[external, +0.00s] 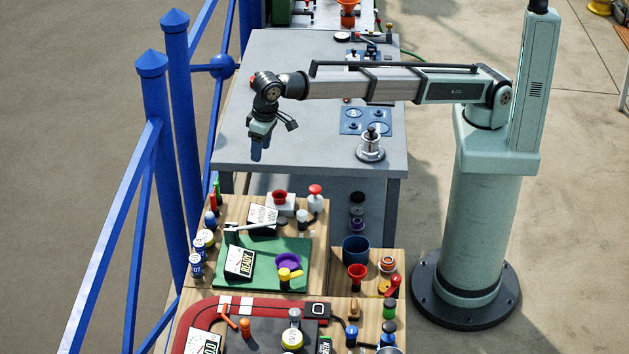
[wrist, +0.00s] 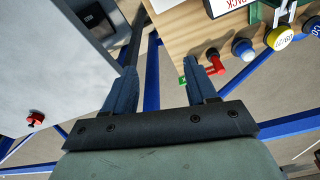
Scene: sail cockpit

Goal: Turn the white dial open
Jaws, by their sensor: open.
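My gripper (external: 257,150) hangs from the arm above the near left edge of the grey table, pointing down. In the wrist view its two fingers (wrist: 162,78) are apart, with nothing between them. I cannot tell for sure which thing is the white dial. A small white round knob (external: 302,217) stands on the wooden board, to the right of and below my gripper in the external view. A white fitting with a red top (external: 315,196) stands beside it. My gripper touches neither, and neither is clearly visible in the wrist view.
A green mat (external: 270,270) holds a purple and yellow item. Blue rails (external: 160,110) run along the left. A red bent handle (wrist: 214,66) is close by the right finger.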

